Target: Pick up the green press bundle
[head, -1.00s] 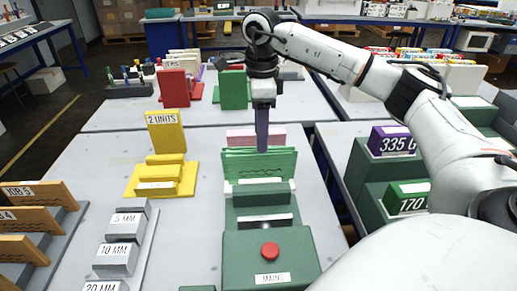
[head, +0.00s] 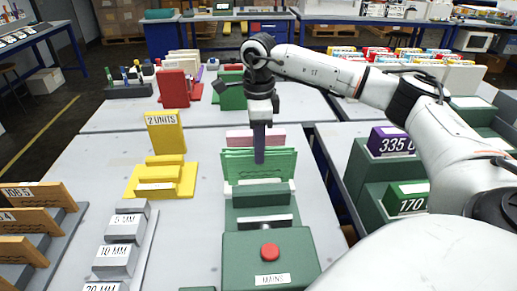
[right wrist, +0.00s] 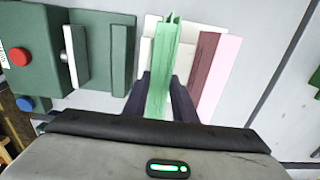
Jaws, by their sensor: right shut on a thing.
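The green press bundle (head: 237,167) is a set of light green upright sheets behind the dark green press, in the middle of the head view. My right gripper (head: 260,158) comes down on it from above, fingers pointing down. In the right wrist view the bundle (right wrist: 164,75) stands between the two dark fingers (right wrist: 163,98), which are shut on it. I cannot tell whether its lower edge is clear of its holder. My left gripper is not in view.
The dark green press (head: 268,251) with a red button stands in front. Pink sheets (head: 252,139) stand just behind the bundle. A yellow stand (head: 166,176) is to the left. Dark green stepped blocks (head: 372,188) are on the right table. Bare table lies between bundle and yellow stand.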

